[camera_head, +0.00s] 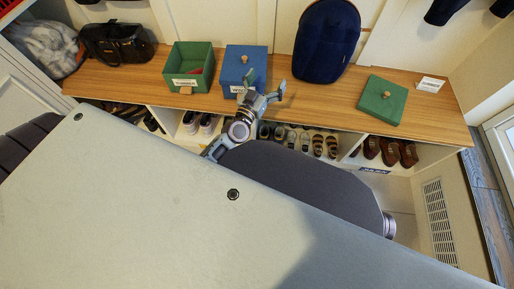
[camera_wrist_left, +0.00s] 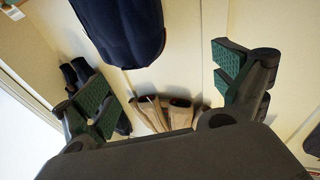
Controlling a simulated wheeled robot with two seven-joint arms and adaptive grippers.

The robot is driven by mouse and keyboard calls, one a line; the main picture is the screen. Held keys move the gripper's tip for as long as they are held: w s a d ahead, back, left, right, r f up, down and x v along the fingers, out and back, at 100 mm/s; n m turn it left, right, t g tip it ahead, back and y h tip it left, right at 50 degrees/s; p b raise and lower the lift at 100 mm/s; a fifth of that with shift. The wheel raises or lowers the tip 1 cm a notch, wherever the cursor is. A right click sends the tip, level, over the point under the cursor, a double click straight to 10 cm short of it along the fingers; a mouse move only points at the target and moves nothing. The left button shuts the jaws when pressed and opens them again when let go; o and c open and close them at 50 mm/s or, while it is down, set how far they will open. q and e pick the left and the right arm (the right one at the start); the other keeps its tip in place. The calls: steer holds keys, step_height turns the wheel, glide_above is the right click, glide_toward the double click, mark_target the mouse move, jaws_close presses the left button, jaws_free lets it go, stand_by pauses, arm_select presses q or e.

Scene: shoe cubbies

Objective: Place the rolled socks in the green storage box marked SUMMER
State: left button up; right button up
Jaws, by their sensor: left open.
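The green storage box (camera_head: 180,85) stands without its lid on the wooden bench top, left of the blue box. Its front label is too small to read. Something reddish (camera_head: 196,71) shows inside it; I cannot tell whether it is the rolled socks, and no other socks are clear to me. A green lid (camera_head: 383,100) with a round knob lies on the bench at the right. My left gripper (camera_head: 265,85) is open and empty in front of the blue box; its spread fingers also show in the left wrist view (camera_wrist_left: 163,90). My right gripper is not in view.
A lidded blue box (camera_head: 234,69) stands close beside the green box. A black bag (camera_head: 115,43) sits at the left, a small white card (camera_head: 430,84) at the right. Shoes fill cubbies below. Bench between gripper and lid is clear.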

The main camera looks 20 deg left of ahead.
arm_select(q)
steer(key=s+d+f+m+g+h, duration=0.45)
steer(key=s+d+f+g, duration=0.35)
steer(key=s+d+f, duration=0.2)
steer(key=s+a+f+n+g+y, duration=0.1)
steer(key=s+f+g, duration=0.2)
steer(key=s, duration=0.4)
steer(key=s+a+f+n+g+y, duration=0.1)
steer(key=s+f+g, duration=0.2)
steer(key=s, duration=0.4)
steer(key=shift+a+f+g+y, duration=0.35)
steer(key=shift+a+f+g, duration=0.05)
steer(key=shift+f, duration=0.25)
steer(key=shift+a, duration=0.1)
